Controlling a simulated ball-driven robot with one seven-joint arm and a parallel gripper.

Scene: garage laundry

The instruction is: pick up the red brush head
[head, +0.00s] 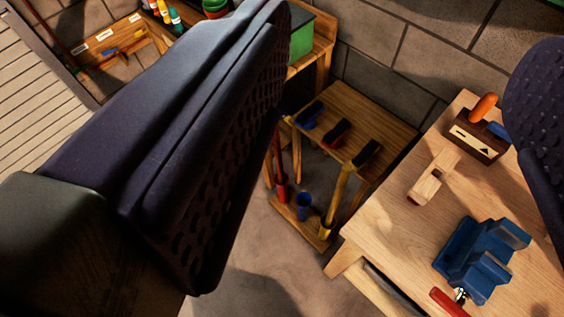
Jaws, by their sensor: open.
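The red brush head (336,134) has dark bristles and lies on the top of a small wooden rack (362,103) near the middle of the view. It lies between a blue brush head (310,116) and a dark-and-yellow one (367,153). My gripper (400,85) is open and empty. Its large dark left finger fills the left-centre, and part of its right finger shows at the right edge. The rack shows in the gap between the fingers, beyond them. The left finger hides part of the rack's left side.
A wooden workbench (395,222) at right holds a blue vise (482,255), a wooden plane (474,137) and a light wood block (433,178). A block wall (430,55) stands behind. Bare floor (270,275) lies before the rack. A shelf with bottles is at upper left.

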